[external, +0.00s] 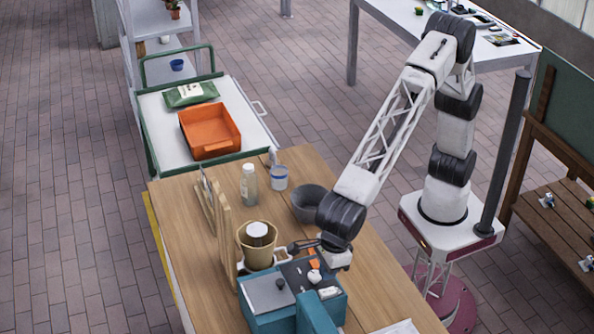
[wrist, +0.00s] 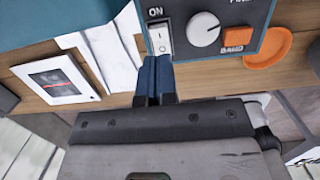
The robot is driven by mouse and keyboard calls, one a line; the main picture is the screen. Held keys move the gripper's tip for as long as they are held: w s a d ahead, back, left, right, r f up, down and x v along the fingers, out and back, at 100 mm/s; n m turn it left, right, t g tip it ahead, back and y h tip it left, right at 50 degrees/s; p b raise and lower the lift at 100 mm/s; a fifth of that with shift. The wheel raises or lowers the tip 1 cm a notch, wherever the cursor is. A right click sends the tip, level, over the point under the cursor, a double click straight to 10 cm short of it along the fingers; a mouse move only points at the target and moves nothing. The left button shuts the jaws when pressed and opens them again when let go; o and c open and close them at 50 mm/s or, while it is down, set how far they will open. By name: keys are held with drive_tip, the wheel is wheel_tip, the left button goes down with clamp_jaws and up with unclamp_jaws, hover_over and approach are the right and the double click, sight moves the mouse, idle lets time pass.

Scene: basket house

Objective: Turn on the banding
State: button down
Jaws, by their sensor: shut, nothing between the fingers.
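The control panel (wrist: 265,8) of the teal machine fills the top of the wrist view. It carries a white rocker switch (wrist: 159,38) under the word ON, a round white knob (wrist: 204,29) and an orange button (wrist: 238,33) above the word BAND. My gripper (wrist: 154,62) is shut and empty. Its dark blue fingertips are just below the rocker switch; I cannot tell whether they touch it. In the external view the teal machine (external: 266,296) stands at the table's front, with my gripper's wrist end over its back right side.
On the wooden table (external: 360,300) are a tan pot (external: 257,252), a dark bowl (external: 308,204), a bottle (external: 249,184) and a white cup (external: 279,178). Behind is a cart with an orange bin (external: 210,131). An orange dish (wrist: 268,50) lies right of the panel.

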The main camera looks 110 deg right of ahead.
sight(329, 291)
drive_tip(key=shift+w+f, duration=0.2)
drive_tip(key=shift+f, duration=1.2)
drive_tip(key=shift+w+f, duration=0.2)
drive_tip(key=shift+f, duration=1.2)
drive_tip(key=shift+w+f+g, duration=0.2)
drive_tip(key=shift+f+g, duration=0.15)
drive_tip(key=shift+g, duration=0.3)
drive_tip(key=shift+w+f+g, duration=0.15)
drive_tip(key=shift+f+g, duration=0.2)
drive_tip(key=shift+g, duration=0.3)
drive_tip(key=shift+s+f, duration=0.1)
drive_tip(key=shift+f, duration=0.05)
drive_tip(key=shift+s+d+f, duration=0.1)
drive_tip(key=shift+s+f, duration=0.1)
drive_tip(key=shift+s+r, duration=0.15)
drive_tip(key=shift+s, duration=0.55)
drive_tip(key=shift+r, duration=0.15)
wheel_tip(329, 291, up, 15)
drive_tip(key=w, duration=0.1)
drive_tip(key=shift+w, duration=0.4)
